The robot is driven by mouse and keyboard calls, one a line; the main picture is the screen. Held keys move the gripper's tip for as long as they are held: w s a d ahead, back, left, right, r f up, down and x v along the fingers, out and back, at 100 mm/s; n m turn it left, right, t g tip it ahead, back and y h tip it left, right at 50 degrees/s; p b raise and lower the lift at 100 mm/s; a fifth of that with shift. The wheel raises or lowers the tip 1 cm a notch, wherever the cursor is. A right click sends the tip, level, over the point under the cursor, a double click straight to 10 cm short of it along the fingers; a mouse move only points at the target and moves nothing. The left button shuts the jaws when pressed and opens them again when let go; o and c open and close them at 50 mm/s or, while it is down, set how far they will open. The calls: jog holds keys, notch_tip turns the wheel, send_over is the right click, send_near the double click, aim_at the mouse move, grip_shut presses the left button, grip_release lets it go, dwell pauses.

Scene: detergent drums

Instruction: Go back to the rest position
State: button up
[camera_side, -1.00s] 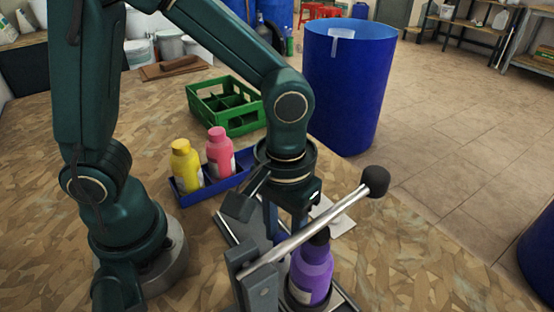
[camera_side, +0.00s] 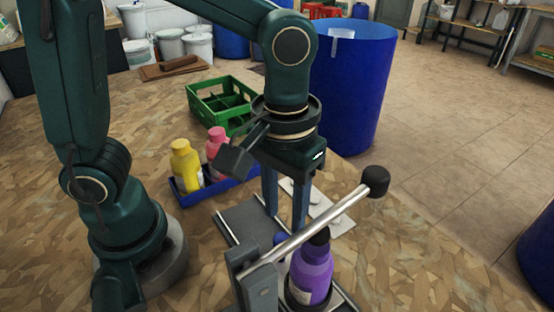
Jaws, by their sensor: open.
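My gripper (camera_side: 285,205) hangs with its two fingers pointing down, open with a gap between them and nothing held. It is above and behind the purple bottle (camera_side: 311,268), apart from it. The purple bottle has a black cap and stands upright in a dark holder on a metal plate at the front. A lever (camera_side: 310,228) with a black knob crosses in front of the bottle's upper part.
A blue tray (camera_side: 213,188) holds a yellow bottle (camera_side: 186,165) and a pink bottle (camera_side: 215,143), the pink one partly hidden. A green crate (camera_side: 222,103) stands behind. A large blue drum (camera_side: 352,90) stands at the back right. The tabletop at right front is clear.

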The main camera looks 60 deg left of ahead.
jog(key=s+a+r+m+t, duration=0.1)
jog(key=a+r+t, duration=0.1)
jog(key=a, duration=0.2)
jog(key=s+a+r+m+t, duration=0.2)
jog(key=a+t, duration=0.1)
jog(key=a, duration=0.2)
jog(key=shift+s+a+r, duration=0.25)
